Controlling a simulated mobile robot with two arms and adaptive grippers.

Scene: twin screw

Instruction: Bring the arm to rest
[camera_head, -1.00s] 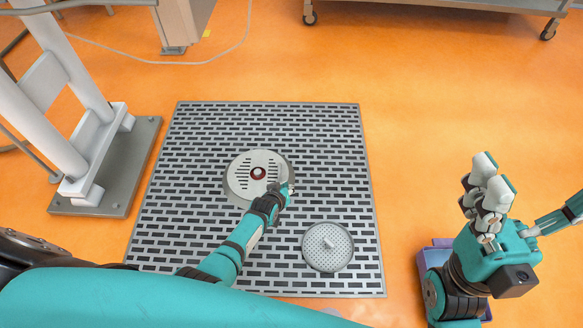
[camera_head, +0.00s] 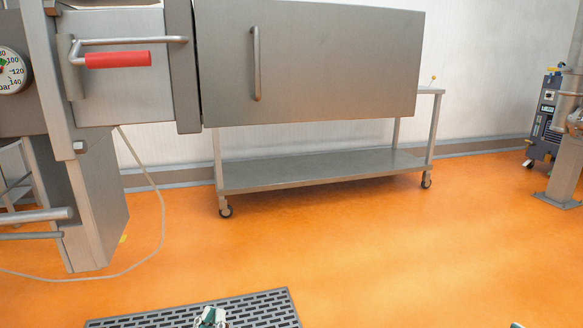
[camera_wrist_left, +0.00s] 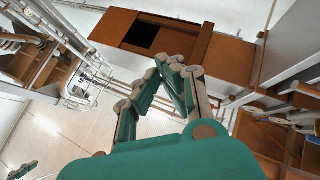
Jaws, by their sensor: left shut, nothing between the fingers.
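My left gripper (camera_head: 211,318) shows only as its tip at the bottom edge of the head view, over the floor grate (camera_head: 255,308). In the left wrist view, the left gripper's teal and grey fingers (camera_wrist_left: 172,66) are drawn together with nothing between them. A small teal sliver (camera_head: 517,325) at the bottom right edge of the head view may be my right gripper; the rest is cut off. The arms are otherwise out of the head view.
A steel machine with a door (camera_head: 310,65), a red handle (camera_head: 118,60) and a gauge (camera_head: 10,68) fills the upper left. Behind it stands a wheeled steel table (camera_head: 320,170). Orange floor (camera_head: 400,250) between the grate and table is clear. Equipment (camera_head: 548,115) stands far right.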

